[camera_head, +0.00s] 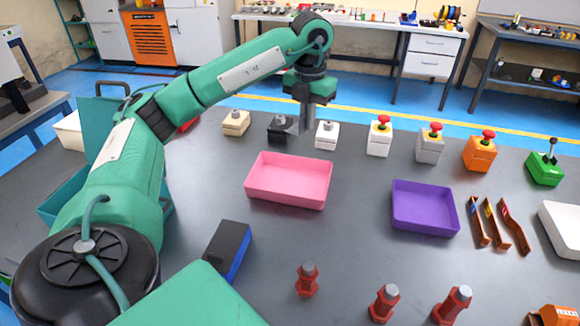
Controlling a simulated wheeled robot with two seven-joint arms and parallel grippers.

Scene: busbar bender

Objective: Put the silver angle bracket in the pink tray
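The pink tray (289,182) lies empty on the dark table, left of the middle. My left gripper (306,130) points down just behind the tray's far edge, between a black button box and a white one. Its fingers are close together. A small grey angled piece, which looks like the silver angle bracket (293,125), shows at the fingertips and juts out to the left. It overlaps the black box in the picture, and its lower end is hard to make out. My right gripper is not in view.
A row of boxes runs along the back: black (276,131), white (326,136), orange (479,153) and others. A purple tray (424,208) stands to the right. Red bolt-like parts (307,280) stand in front. A blue-black block (228,250) lies front left.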

